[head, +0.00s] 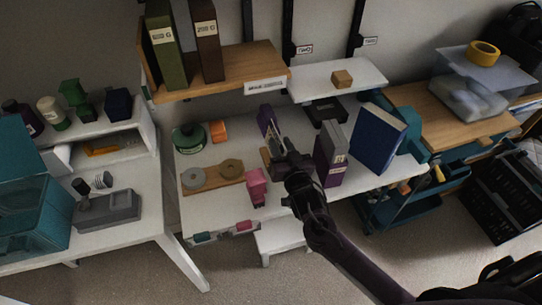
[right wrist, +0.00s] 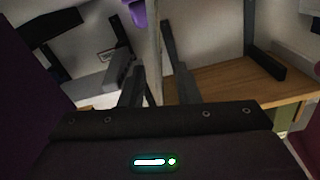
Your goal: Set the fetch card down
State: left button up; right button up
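My right gripper (head: 283,150) is over the middle of the white table, pointing away from me. Its two dark fingers stand apart in the right wrist view (right wrist: 160,85). A thin pale upright edge (right wrist: 157,45) shows between them; I cannot tell whether it is the fetch card, and no contact is clear. A small purple upright item with a pale label (head: 268,122) stands just beyond the gripper. A tan piece (head: 266,159) shows beside the fingers, partly hidden. I cannot make out the fetch card for certain. My left gripper is not in view.
A purple and grey binder (head: 330,155) and a blue book (head: 378,138) stand right of the gripper. A wooden shelf (head: 222,75) with binders hangs above.

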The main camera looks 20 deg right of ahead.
jog(key=shift+w, duration=1.25)
grip_shut()
